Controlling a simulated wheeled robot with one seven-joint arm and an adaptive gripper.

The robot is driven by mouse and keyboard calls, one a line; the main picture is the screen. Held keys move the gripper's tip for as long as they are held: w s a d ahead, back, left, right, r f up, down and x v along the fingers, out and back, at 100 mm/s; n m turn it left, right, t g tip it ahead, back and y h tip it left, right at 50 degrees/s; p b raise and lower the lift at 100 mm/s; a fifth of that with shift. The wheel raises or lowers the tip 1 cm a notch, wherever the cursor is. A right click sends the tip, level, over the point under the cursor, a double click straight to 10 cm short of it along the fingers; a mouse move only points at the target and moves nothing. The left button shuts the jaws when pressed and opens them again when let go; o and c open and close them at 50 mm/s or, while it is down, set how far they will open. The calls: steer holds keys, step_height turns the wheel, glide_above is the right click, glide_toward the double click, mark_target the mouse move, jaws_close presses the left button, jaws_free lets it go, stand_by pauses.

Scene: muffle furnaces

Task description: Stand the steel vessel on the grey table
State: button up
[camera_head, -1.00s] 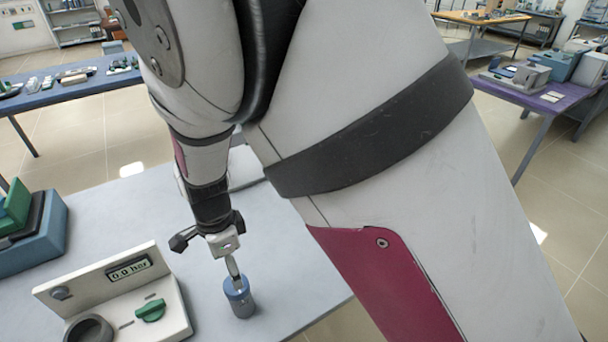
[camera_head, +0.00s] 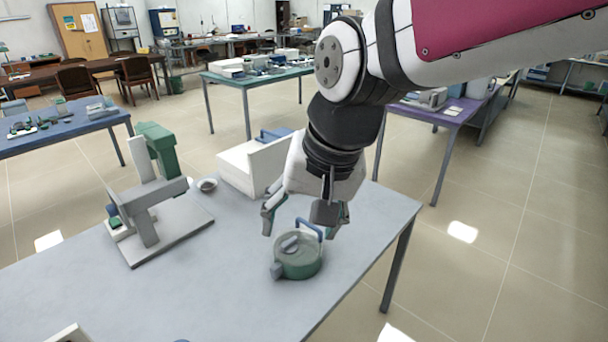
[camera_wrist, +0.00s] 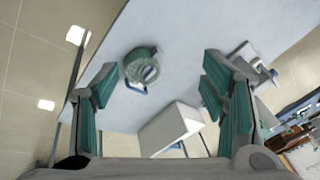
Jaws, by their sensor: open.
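My gripper (camera_head: 302,222) is open and empty, pointing down above a round green lidded object (camera_head: 300,262) with a blue handle. This object rests on the grey table (camera_head: 350,215). In the wrist view the fingers are wide apart (camera_wrist: 157,80), and the green object (camera_wrist: 142,65) shows beyond them, nearer the left finger. No piece is plainly a steel vessel. A sliver of something blue at the bottom edge of the head view may be the blue-grey cylinder of the earlier frame, but I cannot be sure.
A white box (camera_head: 240,168) with a blue handle stands behind my gripper, close to it. A grey and green stand (camera_head: 150,200) and a small dish (camera_head: 207,184) are to the left. A purple table (camera_head: 455,112) is at right.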

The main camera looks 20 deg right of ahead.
steer(key=s+d+r+n+t+h, duration=0.1)
steer(key=s+d+r+n+t, duration=0.1)
steer(key=s+d, duration=0.6)
steer(key=shift+s+d+r+n+h, duration=0.3)
steer(key=shift+r+n+h, duration=0.15)
steer(key=shift+n, duration=0.45)
